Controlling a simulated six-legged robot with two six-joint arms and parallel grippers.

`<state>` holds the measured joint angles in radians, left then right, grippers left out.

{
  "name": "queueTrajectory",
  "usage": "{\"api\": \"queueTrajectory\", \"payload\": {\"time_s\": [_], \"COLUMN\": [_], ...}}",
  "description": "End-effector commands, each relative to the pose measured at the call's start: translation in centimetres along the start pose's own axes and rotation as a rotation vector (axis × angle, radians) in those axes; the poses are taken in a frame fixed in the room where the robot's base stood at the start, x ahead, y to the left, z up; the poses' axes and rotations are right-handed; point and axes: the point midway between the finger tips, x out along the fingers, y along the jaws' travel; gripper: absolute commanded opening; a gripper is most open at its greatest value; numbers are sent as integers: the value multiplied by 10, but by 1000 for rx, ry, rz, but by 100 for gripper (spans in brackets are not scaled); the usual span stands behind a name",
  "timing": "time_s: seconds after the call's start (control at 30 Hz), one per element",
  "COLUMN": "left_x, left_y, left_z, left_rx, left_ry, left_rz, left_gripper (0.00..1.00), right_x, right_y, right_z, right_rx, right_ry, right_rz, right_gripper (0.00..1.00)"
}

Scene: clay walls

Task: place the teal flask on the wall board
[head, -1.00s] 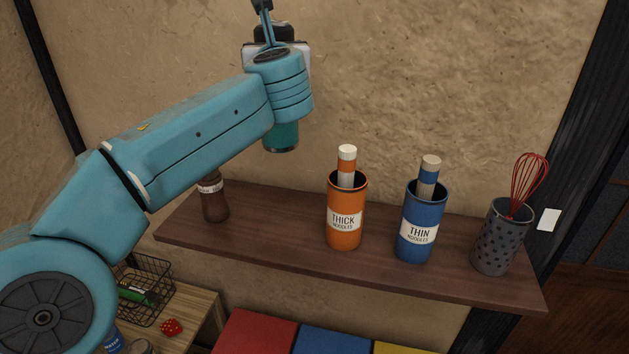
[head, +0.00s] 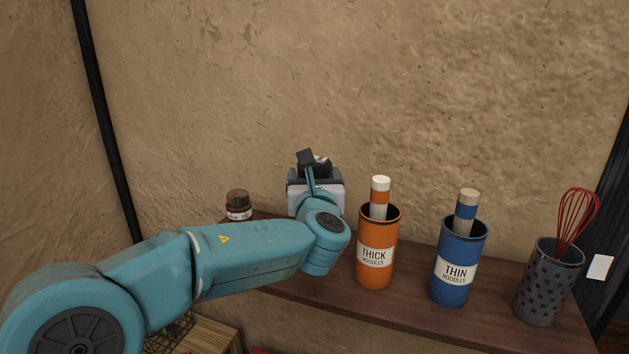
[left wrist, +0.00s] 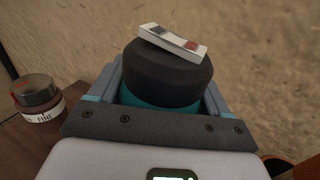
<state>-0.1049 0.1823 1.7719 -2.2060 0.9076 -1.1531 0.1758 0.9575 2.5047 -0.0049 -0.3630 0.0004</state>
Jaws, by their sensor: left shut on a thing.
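My left gripper (head: 314,182) is shut on the teal flask, between the brown jar and the orange canister. In the left wrist view the flask (left wrist: 160,94) stands between the fingers (left wrist: 162,98), its wide black lid up and a small pale piece with red and blue patches on top. In the head view only part of the black lid (head: 321,166) shows; my gripper and arm hide the body. The wall board (head: 408,300) is a dark wooden shelf. The flask's base is hidden, so I cannot tell whether it touches the board. My right gripper is not in view.
On the board stand a brown jar (head: 238,205) at left, an orange THICK noodles canister (head: 376,262) just right of my gripper, a blue THIN noodles canister (head: 457,270) and a dark dotted holder (head: 547,290) with a red whisk (head: 574,220). A clay wall (head: 420,90) rises behind.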

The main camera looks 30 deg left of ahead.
Motion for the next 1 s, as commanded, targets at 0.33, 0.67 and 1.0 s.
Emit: {"api": "queueTrajectory", "payload": {"time_s": [0.33,0.67,1.0], "left_x": [0,-5,-78], "left_y": [0,0,-1], "left_z": [-1,-1,-3], "left_rx": [0,0,-1], "left_ry": [2,1,0], "left_rz": [-1,-2,-5], "left_gripper": [97,100,100], "right_x": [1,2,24], "right_y": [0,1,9], "right_z": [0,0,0], "right_rx": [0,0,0], "right_ry": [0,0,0], "right_rz": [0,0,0], "right_gripper": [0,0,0]}}
